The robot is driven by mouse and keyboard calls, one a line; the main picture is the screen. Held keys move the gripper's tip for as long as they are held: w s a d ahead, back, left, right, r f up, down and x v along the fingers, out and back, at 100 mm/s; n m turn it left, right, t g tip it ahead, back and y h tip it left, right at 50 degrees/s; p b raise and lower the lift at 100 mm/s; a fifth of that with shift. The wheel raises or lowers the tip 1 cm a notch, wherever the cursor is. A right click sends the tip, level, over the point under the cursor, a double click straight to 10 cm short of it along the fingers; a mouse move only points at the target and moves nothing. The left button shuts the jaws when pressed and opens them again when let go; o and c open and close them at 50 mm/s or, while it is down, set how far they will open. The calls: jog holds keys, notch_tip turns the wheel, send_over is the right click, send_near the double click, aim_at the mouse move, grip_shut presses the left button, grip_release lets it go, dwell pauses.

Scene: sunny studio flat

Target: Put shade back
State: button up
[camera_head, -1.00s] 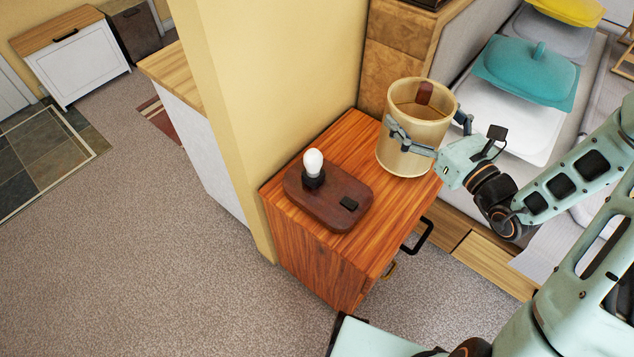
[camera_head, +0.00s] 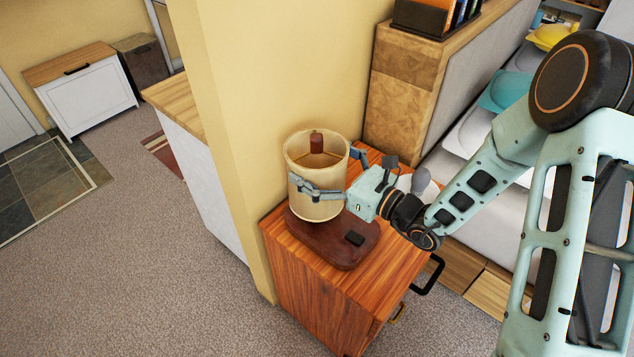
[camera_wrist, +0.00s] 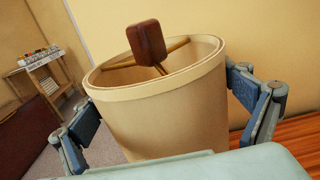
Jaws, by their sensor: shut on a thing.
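The cream lamp shade (camera_head: 314,199) is a drum with a dark red-brown knob on spokes in its open top. My gripper (camera_head: 332,173) is shut around its sides. In the wrist view the shade (camera_wrist: 160,115) stands between my two fingers (camera_wrist: 165,110), with the knob (camera_wrist: 147,42) above its rim. The dark wooden lamp base (camera_head: 335,244), with a black switch (camera_head: 354,239), lies on the nightstand (camera_head: 395,270). The shade is upright over the base's left rear part and hides the bulb. I cannot tell whether it touches the base.
A yellow wall (camera_head: 265,90) rises close behind and left of the nightstand. A wooden headboard shelf (camera_head: 400,85) with books stands behind right. The bed with teal (camera_head: 508,92) and yellow items lies at right. Carpet (camera_head: 150,270) is clear at left.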

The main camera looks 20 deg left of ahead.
jog(key=shift+f+b, duration=0.5)
jog(key=shift+f, duration=1.65)
jog(key=shift+f+b, duration=0.5)
jog(key=shift+f, duration=0.05)
jog(key=o, duration=0.9)
jog(key=shift+r, duration=0.15)
